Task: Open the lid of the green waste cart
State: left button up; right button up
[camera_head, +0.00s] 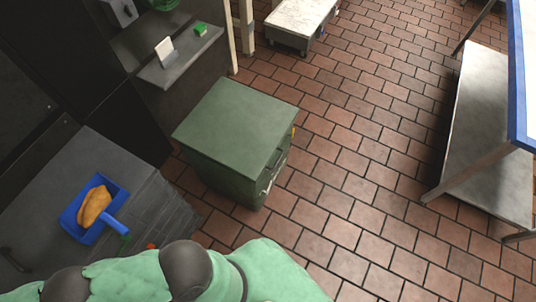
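The green waste cart (240,194) stands on the tiled floor, left of the picture's middle. Its flat green lid (238,121) lies level on top and looks shut. A pale metal handle or bar shows low on its right side, with a small yellow spot near the upper right edge. Mint-green and dark grey parts of my own body fill the bottom left of the view. Neither of my grippers can be made out, and nothing is seen touching the cart.
A dark counter at left holds a blue tray (68,216) with a bread-like item (94,206). A grey shelf (185,68) stands behind the cart. A white-topped table (299,17) is at the back and a metal shelf (480,130) at right. The brick-tiled floor (370,150) between is clear.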

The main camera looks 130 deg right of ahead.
aim_at(240, 127)
jog(key=z, duration=1.9)
